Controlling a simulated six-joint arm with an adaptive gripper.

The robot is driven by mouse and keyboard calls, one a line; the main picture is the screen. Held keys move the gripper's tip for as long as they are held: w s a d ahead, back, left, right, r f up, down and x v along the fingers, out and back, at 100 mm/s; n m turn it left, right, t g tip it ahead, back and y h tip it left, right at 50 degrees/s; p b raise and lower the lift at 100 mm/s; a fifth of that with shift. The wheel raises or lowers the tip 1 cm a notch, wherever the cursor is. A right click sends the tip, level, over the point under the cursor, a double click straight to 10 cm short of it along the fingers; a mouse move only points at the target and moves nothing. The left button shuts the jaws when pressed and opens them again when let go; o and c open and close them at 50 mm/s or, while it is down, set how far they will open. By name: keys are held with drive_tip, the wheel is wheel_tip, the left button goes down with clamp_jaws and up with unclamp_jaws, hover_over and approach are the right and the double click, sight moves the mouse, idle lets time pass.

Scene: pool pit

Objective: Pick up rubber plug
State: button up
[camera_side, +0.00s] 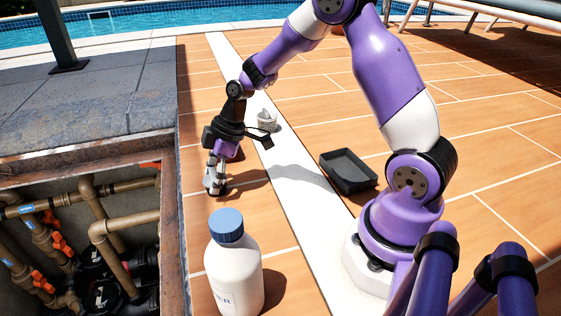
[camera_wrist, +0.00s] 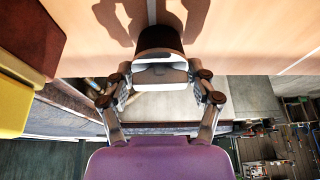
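My gripper (camera_side: 214,184) points down at the tiled floor, left of the white strip and close to the pit edge. In the wrist view its two fingers (camera_wrist: 160,78) stand on either side of a dark, rounded thing, likely the rubber plug (camera_wrist: 158,40). A bright, shiny face shows on its near side. I cannot tell whether the fingers touch it. In the side view only a small dark bit shows low by the fingertips, and the fingers hide the rest.
A white bottle with a blue cap (camera_side: 233,268) stands in front of my gripper. A black tray (camera_side: 348,171) lies to the right, and a small light-grey object (camera_side: 267,121) is behind. The open pit (camera_side: 80,240) with pipes is to the left.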

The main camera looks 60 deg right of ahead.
drive_tip(key=shift+c, duration=0.7)
